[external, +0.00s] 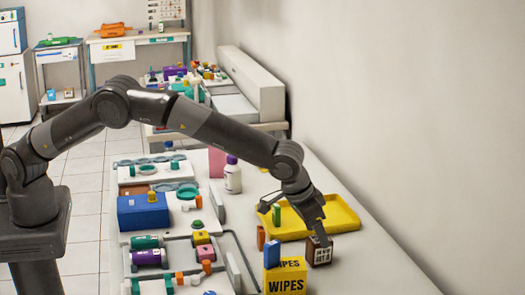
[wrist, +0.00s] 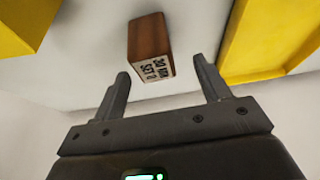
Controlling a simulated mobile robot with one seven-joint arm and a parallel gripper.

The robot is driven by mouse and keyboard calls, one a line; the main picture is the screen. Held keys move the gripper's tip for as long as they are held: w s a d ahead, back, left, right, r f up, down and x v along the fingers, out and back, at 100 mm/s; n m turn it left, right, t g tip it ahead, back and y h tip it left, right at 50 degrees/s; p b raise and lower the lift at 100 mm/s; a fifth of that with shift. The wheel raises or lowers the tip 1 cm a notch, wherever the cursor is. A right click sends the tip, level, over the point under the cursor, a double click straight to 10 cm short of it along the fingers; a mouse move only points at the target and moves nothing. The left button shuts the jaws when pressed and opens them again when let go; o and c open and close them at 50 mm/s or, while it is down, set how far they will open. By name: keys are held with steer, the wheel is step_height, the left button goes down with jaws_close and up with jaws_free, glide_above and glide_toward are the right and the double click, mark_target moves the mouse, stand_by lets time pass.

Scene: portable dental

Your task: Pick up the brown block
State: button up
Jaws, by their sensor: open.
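The brown block (external: 319,254) stands on the white counter, with a white label with dark print on one face. It also shows in the wrist view (wrist: 148,38), ahead of the fingertips and between their lines. My gripper (wrist: 161,68) is open, with a finger on either side and nothing between them. In the external view my gripper (external: 321,236) is at the block's top, pointing down; I cannot tell there whether it touches the block.
A yellow tray (external: 345,212) lies just behind the block. A yellow wipes box (external: 286,276) with a blue block (external: 271,254) by it stands close at the left front. An orange block (external: 261,238) is left of my gripper. The counter to the right is clear.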

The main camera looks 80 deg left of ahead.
mark_target(319, 251)
steer(key=shift+d+x, duration=0.15)
steer(key=shift+x, duration=1.1)
steer(key=shift+d+x, duration=0.2)
steer(key=shift+x, duration=1)
steer(key=c, duration=1.1)
